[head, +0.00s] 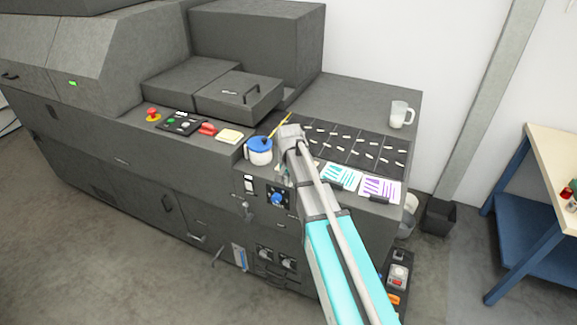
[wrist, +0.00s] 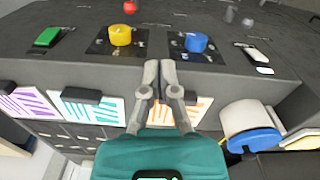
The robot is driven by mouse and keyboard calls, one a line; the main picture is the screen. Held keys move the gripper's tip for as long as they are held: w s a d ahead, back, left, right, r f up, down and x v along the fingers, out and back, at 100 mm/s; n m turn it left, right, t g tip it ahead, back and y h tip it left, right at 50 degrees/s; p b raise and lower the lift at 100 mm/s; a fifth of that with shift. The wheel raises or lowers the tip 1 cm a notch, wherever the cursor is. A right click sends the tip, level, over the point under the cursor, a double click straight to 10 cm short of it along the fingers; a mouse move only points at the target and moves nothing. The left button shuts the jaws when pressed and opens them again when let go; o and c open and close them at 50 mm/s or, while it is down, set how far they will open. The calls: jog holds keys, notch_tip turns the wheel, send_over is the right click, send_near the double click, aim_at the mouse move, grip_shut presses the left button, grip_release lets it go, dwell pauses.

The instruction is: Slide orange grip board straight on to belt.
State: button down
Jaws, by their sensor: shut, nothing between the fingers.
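In the wrist view the orange-striped grip board (wrist: 200,107) lies at the machine's near edge, partly covered by my gripper (wrist: 160,70). My gripper is shut and empty. Its fingertips reach across the board toward the machine's front edge; I cannot tell if they touch it.
Beside the orange board lie a teal board (head: 341,179) and a purple board (head: 381,190), with dark grips. A blue-lidded pot (head: 259,152) stands close on its other side. A white mug (head: 399,116) stands beyond the belt. A blue knob (wrist: 196,43) is on the front panel.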

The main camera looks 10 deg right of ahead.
aim_at(310, 147)
jog(key=w+r+m+p, duration=0.1)
jog(key=w+r+p, duration=0.1)
jog(key=w, duration=0.4)
jog(key=shift+w+a+r+m, duration=0.2)
jog(key=shift+a+r+m, duration=0.2)
jog(key=shift+r, duration=0.45)
jog(key=shift+f, duration=0.15)
jog(key=shift+w+d+f+b, duration=0.4)
jog(key=shift+w+f+b, duration=0.15)
jog(key=shift+f+b, duration=1.05)
jog(key=shift+w+d+f+b, duration=0.45)
jog(key=shift+w+f+b, duration=0.1)
jog(key=shift+f+b, duration=1.1)
jog(key=shift+w+d+f+b, duration=0.4)
jog(key=shift+w+f+b, duration=0.15)
jog(key=shift+f+b, duration=1.05)
jog(key=shift+w+d, duration=0.25)
jog(key=shift+w, duration=0.2)
jog(key=w+d, duration=0.4)
jog(key=w, duration=0.2)
jog(key=w+d, duration=0.5)
jog(key=w, duration=0.1)
jog(key=w+d, duration=0.4)
jog(key=w, duration=0.2)
jog(key=shift+w+d, duration=0.15)
jog(key=shift+w, duration=0.05)
